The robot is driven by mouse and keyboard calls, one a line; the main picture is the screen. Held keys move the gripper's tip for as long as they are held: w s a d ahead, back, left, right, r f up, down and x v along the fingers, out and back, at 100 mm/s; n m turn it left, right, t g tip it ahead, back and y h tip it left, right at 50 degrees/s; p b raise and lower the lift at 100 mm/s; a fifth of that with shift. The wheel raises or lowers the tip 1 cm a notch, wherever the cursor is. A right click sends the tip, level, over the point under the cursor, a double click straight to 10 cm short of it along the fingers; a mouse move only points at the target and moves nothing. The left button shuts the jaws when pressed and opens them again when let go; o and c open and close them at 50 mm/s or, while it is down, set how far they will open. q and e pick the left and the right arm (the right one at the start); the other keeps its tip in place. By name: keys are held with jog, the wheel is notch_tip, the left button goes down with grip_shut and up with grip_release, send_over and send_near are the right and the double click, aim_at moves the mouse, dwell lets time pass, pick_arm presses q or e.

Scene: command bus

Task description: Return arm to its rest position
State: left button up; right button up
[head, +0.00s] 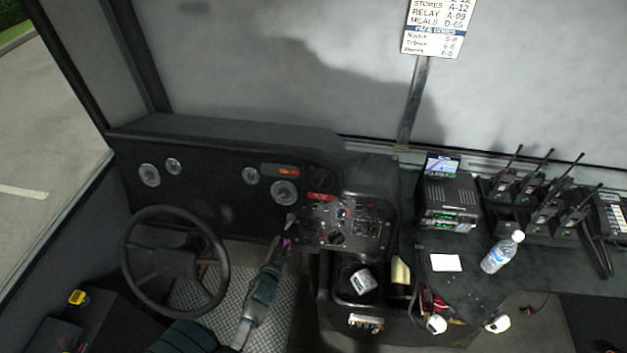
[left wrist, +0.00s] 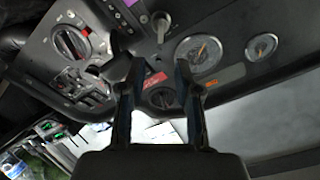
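My left arm (head: 262,290) reaches up from the bottom of the head view toward the middle of the dashboard (head: 230,212). My left gripper (head: 286,243) is just in front of the panel, right of the steering wheel. In the left wrist view its two fingers (left wrist: 156,75) stand apart with nothing held between them. A small grey lever or key (left wrist: 161,26) on the panel lies beyond the fingertips; it also shows in the head view (head: 290,221). Contact with it is not visible. My right gripper is not in view.
The steering wheel (head: 174,262) is left of my arm. A console tray (head: 345,297) holding a white item is to its right.

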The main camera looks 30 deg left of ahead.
pick_arm(q)
jog(key=s+d+f+g+h, duration=0.1)
jog(key=s+d+f+g, duration=0.15)
jog(key=s+f, duration=0.45)
jog(key=s+d+f+g+h, duration=0.1)
jog(key=s+d+f+g, duration=0.2)
jog(key=f, duration=0.9)
jog(key=s+d+f+g+h, duration=0.1)
jog(key=s+d+f, duration=0.3)
jog(key=f, duration=0.5)
jog(key=s+d+f+g, duration=0.1)
jog(key=s+f, duration=0.3)
jog(key=s, duration=0.5)
jog(key=s+d+f+g+h, duration=0.1)
jog(key=s+f+g, duration=0.2)
jog(key=s, duration=0.6)
jog(key=s+d+f+n+g, duration=0.1)
jog(key=s+f+g, duration=0.1)
jog(key=s+f, duration=0.4)
jog(key=s, duration=0.3)
jog(key=shift+s+d, duration=0.15)
jog(key=shift+s, duration=0.1)
